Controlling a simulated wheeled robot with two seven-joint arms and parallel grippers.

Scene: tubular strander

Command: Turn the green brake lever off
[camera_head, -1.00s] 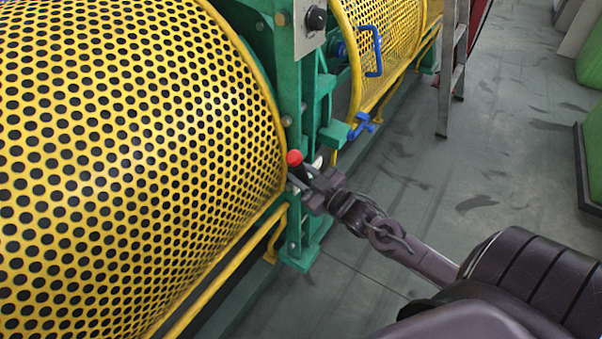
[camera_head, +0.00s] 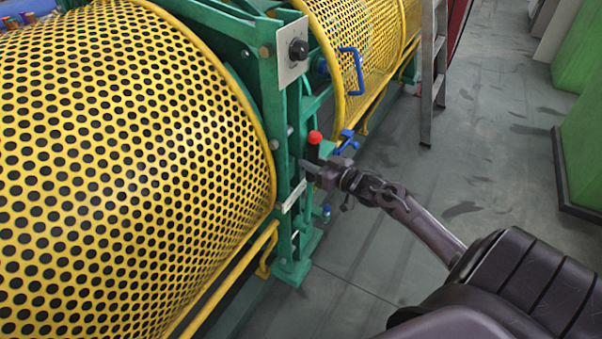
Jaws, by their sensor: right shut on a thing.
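The brake lever shows as a red ball knob (camera_head: 315,137) on a dark shaft beside the green machine frame (camera_head: 284,130). Its lower part is hidden by my gripper and the frame. My right gripper (camera_head: 312,170) comes in from the lower right and is shut on the lever just below the red knob. My left gripper is not in view.
A yellow perforated guard (camera_head: 130,150) fills the left side. A second yellow guard (camera_head: 355,40) with a blue handle (camera_head: 352,70) is behind. A control plate with a black dial (camera_head: 298,50) sits above. A ladder (camera_head: 433,70) stands behind; the grey floor (camera_head: 480,180) at right is clear.

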